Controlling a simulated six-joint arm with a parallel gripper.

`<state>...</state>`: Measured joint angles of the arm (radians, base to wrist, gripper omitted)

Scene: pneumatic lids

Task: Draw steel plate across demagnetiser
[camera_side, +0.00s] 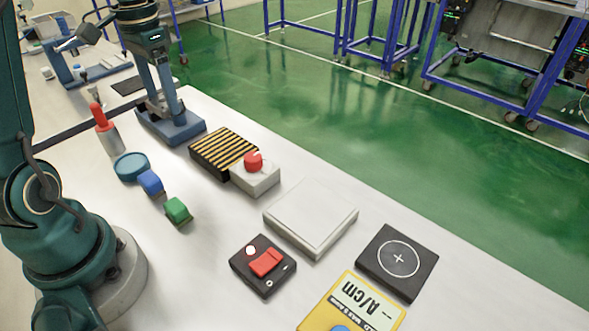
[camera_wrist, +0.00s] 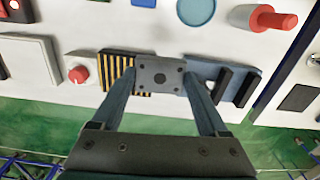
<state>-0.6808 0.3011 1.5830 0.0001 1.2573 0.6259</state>
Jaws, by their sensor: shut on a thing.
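The steel plate is a small grey plate (camera_wrist: 148,68) with several dark holes. My gripper (camera_wrist: 160,78) is shut on it, with one finger at each side. In the side view my gripper (camera_side: 162,104) is low over the blue slotted stand (camera_side: 190,128), and the plate is hard to make out there. In the wrist view the plate overlaps the edges of the blue stand (camera_wrist: 222,72) and the striped block. A pale flat block (camera_side: 310,212) in mid-table may be the demagnetiser. A dark switch box (camera_side: 263,265) with a red rocker is in front of it.
A black-and-yellow striped block (camera_side: 222,150) with a red-knobbed grey box (camera_side: 256,178) stands between stand and pale block. A black pad (camera_side: 398,262) and yellow meter (camera_side: 350,305) are beyond. A red-handled tool (camera_side: 101,118), blue dish (camera_side: 131,166), blue block (camera_side: 150,182) and green block (camera_side: 178,211) stand left.

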